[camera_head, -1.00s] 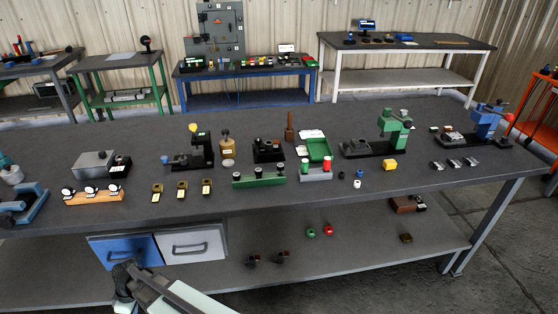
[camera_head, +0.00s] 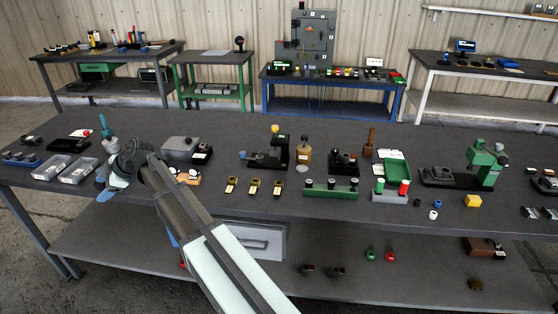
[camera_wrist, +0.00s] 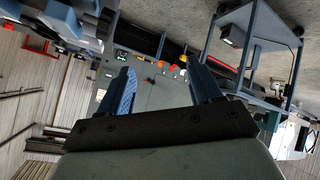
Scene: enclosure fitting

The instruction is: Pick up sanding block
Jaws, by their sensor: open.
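I cannot single out the sanding block for certain. A brown block (camera_head: 478,246) with a dark end lies on the lower shelf at the right in the head view, and a grey block (camera_head: 180,149) sits on the bench top at the left; either is too small to identify. My arm reaches up over the front left of the bench, and its far end overlaps a blue press (camera_head: 108,189) there. My gripper (camera_wrist: 164,90) shows in the wrist view with its two blue fingers wide apart and nothing between them.
The bench top (camera_head: 330,225) holds several fixtures, including a green press (camera_head: 487,165), a black stand (camera_head: 278,150) and a green tray (camera_head: 396,168). Grey boxes (camera_head: 78,171) stand at the left.

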